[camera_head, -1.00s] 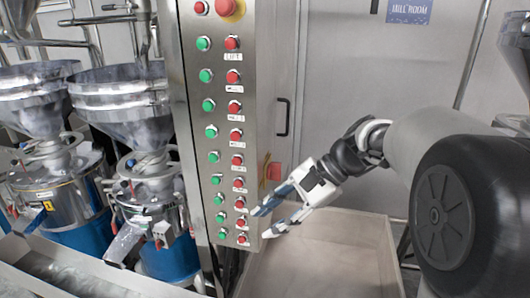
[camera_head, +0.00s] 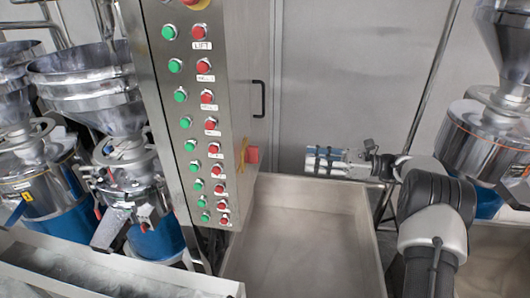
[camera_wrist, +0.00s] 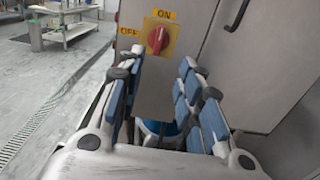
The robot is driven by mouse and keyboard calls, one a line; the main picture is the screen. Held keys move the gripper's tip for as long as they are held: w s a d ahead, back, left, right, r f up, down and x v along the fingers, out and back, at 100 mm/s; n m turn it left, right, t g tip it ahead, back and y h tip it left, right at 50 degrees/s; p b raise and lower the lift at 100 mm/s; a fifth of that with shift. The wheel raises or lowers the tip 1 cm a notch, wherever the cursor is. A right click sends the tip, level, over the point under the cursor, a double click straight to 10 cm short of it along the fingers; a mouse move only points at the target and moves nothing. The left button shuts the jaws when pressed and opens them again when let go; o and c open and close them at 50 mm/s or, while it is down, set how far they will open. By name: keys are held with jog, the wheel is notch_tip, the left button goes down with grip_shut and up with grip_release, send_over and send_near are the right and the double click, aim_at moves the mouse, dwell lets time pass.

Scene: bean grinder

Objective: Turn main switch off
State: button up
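The main switch is a red rotary knob (camera_wrist: 157,40) on a yellow plate, with ON printed above it and OFF to its left. Its handle looks close to upright, towards ON. In the head view the switch (camera_head: 251,154) shows edge-on, red and yellow, on the right side of the control cabinet. My gripper (camera_head: 312,159) is to the right of the switch, apart from it, with its fingers pointing left. In the wrist view my gripper (camera_wrist: 161,62) is open and empty, with the knob beyond and between its fingertips.
The cabinet front (camera_head: 190,120) carries columns of green and red buttons. A black door handle (camera_head: 259,99) is above the switch. An open bin (camera_head: 345,215) lies below my gripper. Grinders with metal hoppers (camera_head: 90,85) stand left, and another grinder (camera_head: 490,140) stands right.

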aim_at(253, 155)
jog(key=w+a, duration=0.3)
jog(key=a, duration=1.3)
jog(key=shift+c, duration=0.3)
grip_shut()
